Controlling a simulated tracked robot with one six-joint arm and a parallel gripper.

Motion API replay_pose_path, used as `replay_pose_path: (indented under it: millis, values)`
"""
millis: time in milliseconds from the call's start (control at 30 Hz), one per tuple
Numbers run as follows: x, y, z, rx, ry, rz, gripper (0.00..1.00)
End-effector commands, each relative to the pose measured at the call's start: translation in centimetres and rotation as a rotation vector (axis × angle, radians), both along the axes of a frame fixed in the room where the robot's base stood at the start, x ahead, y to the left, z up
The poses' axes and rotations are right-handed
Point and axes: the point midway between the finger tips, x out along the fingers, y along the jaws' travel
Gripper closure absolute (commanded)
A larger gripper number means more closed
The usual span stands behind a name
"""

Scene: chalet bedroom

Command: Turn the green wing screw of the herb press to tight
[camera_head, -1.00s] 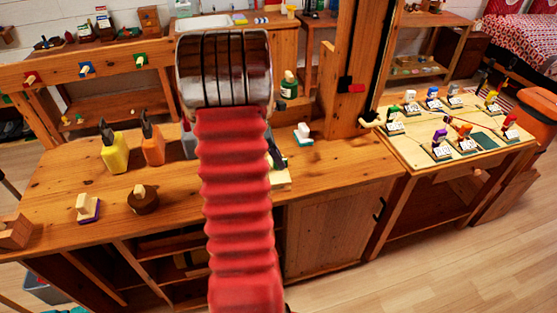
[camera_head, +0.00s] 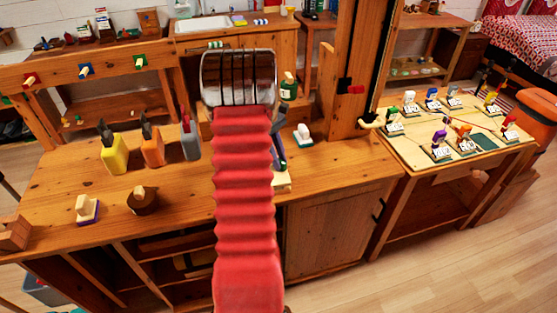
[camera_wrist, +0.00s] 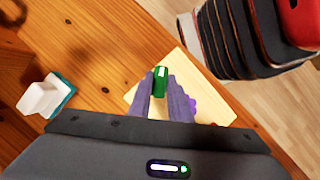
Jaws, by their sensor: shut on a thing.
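The green wing screw (camera_wrist: 161,73) shows in the wrist view, standing over a pale wooden board (camera_wrist: 213,108). My gripper (camera_wrist: 160,86) has its two grey-purple fingers shut on the screw, one on each side. A purple part (camera_wrist: 192,105) shows beside the right finger, partly hidden. In the head view, my gripper (camera_head: 279,150) shows as dark fingers just right of my red arm, above the pale board (camera_head: 283,181).
A white block on a teal base (camera_head: 303,135) stands close by, and also shows in the wrist view (camera_wrist: 42,97). A wooden post (camera_head: 352,70) rises behind to the right.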

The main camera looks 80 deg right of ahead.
Motion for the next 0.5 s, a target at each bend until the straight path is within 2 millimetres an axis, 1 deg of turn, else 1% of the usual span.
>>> replay_pose_path:
  millis: [500]
  values:
    - [-0.33,-0.4,0.04,-0.002,0.0,-0.479,1.0]
